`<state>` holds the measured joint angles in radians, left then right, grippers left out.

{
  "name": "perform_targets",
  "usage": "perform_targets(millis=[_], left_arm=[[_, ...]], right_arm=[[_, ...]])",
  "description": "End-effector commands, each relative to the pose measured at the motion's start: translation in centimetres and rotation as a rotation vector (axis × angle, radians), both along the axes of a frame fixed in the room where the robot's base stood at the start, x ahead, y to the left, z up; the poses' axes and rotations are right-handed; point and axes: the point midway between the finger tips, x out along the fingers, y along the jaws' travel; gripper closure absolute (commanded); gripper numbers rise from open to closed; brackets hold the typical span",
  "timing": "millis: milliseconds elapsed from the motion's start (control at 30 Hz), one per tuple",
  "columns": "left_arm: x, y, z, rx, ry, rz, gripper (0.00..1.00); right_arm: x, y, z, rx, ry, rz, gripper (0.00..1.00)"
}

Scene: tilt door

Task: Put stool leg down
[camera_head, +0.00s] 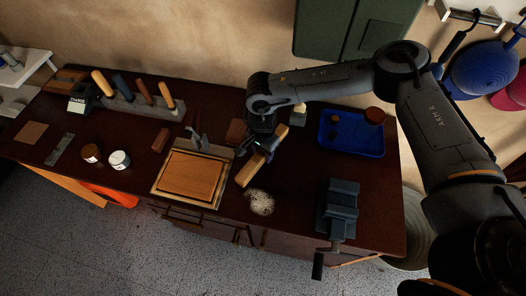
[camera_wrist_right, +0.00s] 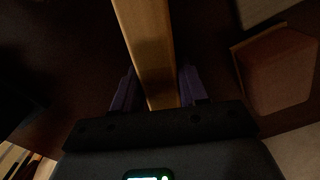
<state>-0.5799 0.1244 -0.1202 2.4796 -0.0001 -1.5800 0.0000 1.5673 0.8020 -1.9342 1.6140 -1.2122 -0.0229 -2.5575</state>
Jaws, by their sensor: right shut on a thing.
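The stool leg (camera_head: 250,171) is a light wooden bar. It lies slantwise in my right gripper (camera_head: 262,147) over the dark workbench (camera_head: 290,215), behind a pale speckled patch. Part of it is hidden by the gripper. In the right wrist view the stool leg (camera_wrist_right: 146,45) runs between the two purple-grey fingers of my right gripper (camera_wrist_right: 157,88), which are shut on it. I cannot tell whether the leg touches the bench top. My left gripper is not in view.
A blue tray (camera_head: 352,139) stands right of the gripper, and a grey vise (camera_head: 338,207) sits at the front right. A wooden board (camera_head: 191,174) lies to the left. A tool rack (camera_head: 136,105) and two cans stand farther left. Bare bench shows between board and vise.

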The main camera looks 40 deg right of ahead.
Motion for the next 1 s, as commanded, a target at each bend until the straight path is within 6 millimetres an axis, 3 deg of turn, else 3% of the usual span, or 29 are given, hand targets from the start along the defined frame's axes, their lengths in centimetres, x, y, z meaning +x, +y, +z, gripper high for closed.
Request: perform_targets(millis=[467,500,633,1000], left_arm=[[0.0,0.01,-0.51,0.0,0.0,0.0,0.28],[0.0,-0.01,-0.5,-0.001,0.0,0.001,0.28],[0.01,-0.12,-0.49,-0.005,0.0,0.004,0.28],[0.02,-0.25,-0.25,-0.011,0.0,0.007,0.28]], right_arm=[[0.04,0.0,-1.05,0.0,-0.001,-0.001,0.93],[0.01,-0.01,-1.09,0.0,0.0,0.0,0.53],[0.0,-0.01,-1.09,0.0,0.0,0.0,0.33],[0.01,-0.01,-0.71,0.0,0.0,0.0,0.32]])
